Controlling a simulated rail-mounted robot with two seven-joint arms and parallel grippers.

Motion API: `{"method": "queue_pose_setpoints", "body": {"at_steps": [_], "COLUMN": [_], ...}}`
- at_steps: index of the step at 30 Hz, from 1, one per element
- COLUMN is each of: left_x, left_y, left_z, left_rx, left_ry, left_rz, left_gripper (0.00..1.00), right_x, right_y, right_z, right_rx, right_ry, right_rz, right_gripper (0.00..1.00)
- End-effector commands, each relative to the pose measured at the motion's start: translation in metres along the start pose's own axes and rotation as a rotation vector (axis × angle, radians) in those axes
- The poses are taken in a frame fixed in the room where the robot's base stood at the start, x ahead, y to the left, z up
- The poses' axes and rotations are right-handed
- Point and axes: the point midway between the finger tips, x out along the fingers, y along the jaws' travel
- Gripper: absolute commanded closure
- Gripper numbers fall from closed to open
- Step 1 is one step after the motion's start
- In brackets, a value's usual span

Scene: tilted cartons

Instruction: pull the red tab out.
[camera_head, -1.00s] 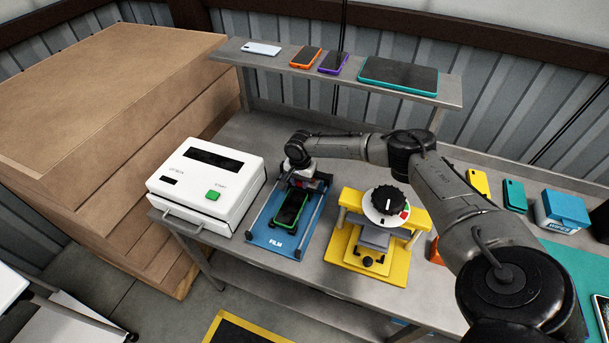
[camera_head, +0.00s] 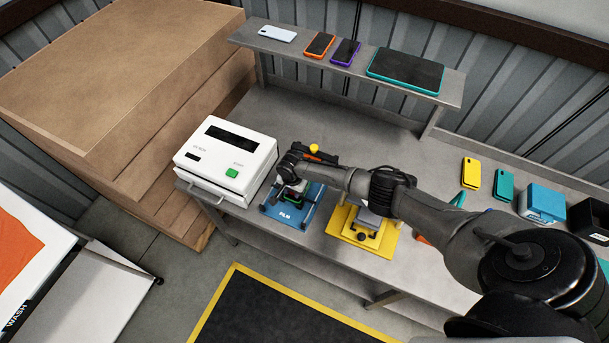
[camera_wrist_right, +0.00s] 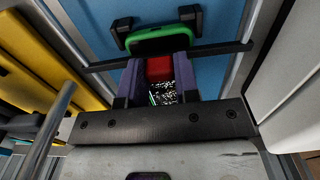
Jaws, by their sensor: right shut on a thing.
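The blue film station (camera_head: 287,216) sits on the metal bench, with a phone in a green case (camera_wrist_right: 160,41) in it. My right gripper (camera_wrist_right: 161,80) is over the station near its front. Its two purple-grey fingers are shut on the red tab (camera_wrist_right: 160,68), which shows between them in the wrist view. The green case edge lies just beyond the fingertips. A shiny speckled surface shows below the tab, between the fingers. In the head view the gripper (camera_head: 291,190) covers most of the phone and hides the tab. My left gripper is not in view.
A white machine (camera_head: 226,158) with a green button stands close on the left. A yellow press (camera_head: 350,234) stands close on the right, partly behind my arm. A shelf (camera_head: 350,66) with several devices runs along the back. The floor before the bench shows a yellow-edged black mat (camera_head: 270,313).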

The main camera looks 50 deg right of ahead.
Motion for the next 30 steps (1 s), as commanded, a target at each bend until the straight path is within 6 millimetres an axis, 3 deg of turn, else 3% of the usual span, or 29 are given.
{"method": "queue_pose_setpoints", "body": {"at_steps": [3,9,24,25,30], "left_x": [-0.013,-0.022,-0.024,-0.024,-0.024], "left_y": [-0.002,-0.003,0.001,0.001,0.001], "left_z": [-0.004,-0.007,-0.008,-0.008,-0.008], "left_rx": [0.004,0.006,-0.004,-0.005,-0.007], "left_ry": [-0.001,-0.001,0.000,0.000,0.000], "left_rz": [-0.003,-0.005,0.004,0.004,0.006], "left_gripper": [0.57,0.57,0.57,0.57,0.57], "right_x": [-0.004,-0.003,0.000,0.000,0.000], "right_y": [-0.004,-0.006,-0.007,-0.007,-0.007], "right_z": [0.021,0.040,0.047,0.047,0.047], "right_rx": [-0.008,-0.015,-0.016,-0.016,-0.015], "right_ry": [-0.003,0.000,0.001,0.001,0.001], "right_rz": [0.000,0.001,0.000,0.000,0.000], "right_gripper": [1.00,1.00,1.00,0.69,0.53]}}
